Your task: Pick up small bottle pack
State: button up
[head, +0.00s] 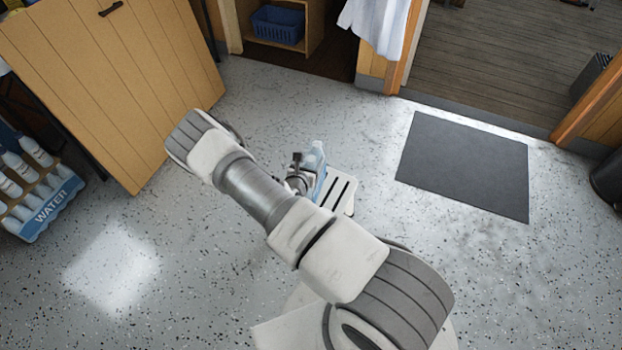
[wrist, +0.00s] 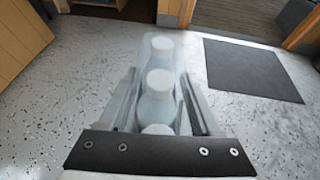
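The small bottle pack (wrist: 160,83) shows in the wrist view as a row of pale bottles with white caps, one behind another. My gripper (wrist: 158,75) has one finger along each side of the row and appears closed on it. In the head view the pack (head: 319,162) is a small pale and blue shape beside my gripper (head: 303,178), above a white slotted surface of my own body. My arm hides part of the gripper and pack there. The pack's underside is hidden.
A blue tray marked WATER (head: 50,212) with several white bottles stands at the left. A wooden panel (head: 115,80) rises beside it. A dark mat (head: 463,165) lies on the speckled floor at right. A blue basket (head: 277,25) sits in a low shelf.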

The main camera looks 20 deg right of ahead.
grip_shut()
jog(key=shift+w+r, duration=0.1)
jog(key=shift+r, duration=0.05)
